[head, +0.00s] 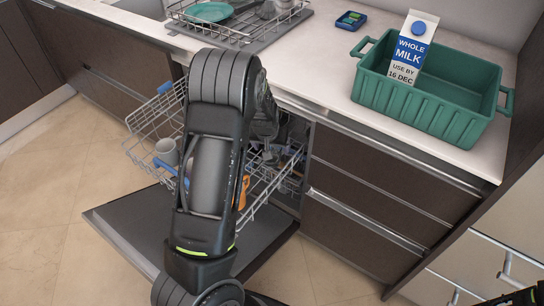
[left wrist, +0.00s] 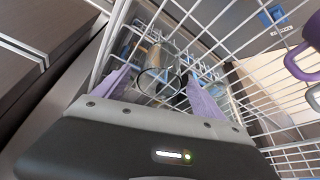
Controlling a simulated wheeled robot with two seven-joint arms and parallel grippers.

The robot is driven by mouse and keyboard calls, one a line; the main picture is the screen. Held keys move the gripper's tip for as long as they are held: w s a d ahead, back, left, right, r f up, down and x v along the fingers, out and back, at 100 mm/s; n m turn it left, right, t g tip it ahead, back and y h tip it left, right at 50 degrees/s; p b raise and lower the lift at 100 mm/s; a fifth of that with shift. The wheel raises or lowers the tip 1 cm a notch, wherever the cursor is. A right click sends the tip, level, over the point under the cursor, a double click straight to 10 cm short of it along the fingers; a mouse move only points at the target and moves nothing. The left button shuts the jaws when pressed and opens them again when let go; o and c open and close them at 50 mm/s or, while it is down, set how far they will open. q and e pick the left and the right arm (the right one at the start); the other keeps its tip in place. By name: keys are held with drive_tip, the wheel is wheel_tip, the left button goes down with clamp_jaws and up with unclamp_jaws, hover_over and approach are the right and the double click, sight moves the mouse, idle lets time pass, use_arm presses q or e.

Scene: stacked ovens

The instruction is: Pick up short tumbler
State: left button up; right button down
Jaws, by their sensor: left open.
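A clear glass short tumbler (left wrist: 155,68) shows in the left wrist view, inside the white wire dishwasher rack (left wrist: 228,42). My left gripper (left wrist: 160,82) is open, with its purple fingers on either side of the tumbler. I cannot tell whether they touch it. In the head view my left arm reaches down over the pulled-out rack (head: 140,132), and the wrist hides most of what is there; the tumbler cannot be made out clearly. My right gripper is not in view.
A grey mug (head: 166,152) sits in the rack's left part. The open dishwasher door (head: 125,225) lies below. On the counter stand a green crate (head: 425,106) with a milk carton (head: 412,48) and a dish rack (head: 215,28). A purple mug (left wrist: 303,62) shows at the right.

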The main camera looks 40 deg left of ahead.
sight(273, 151)
use_arm(q)
drive_tip(key=x, duration=0.5)
drive_tip(key=shift+w, duration=0.1)
idle(0.4)
drive_tip(key=c, duration=1.6)
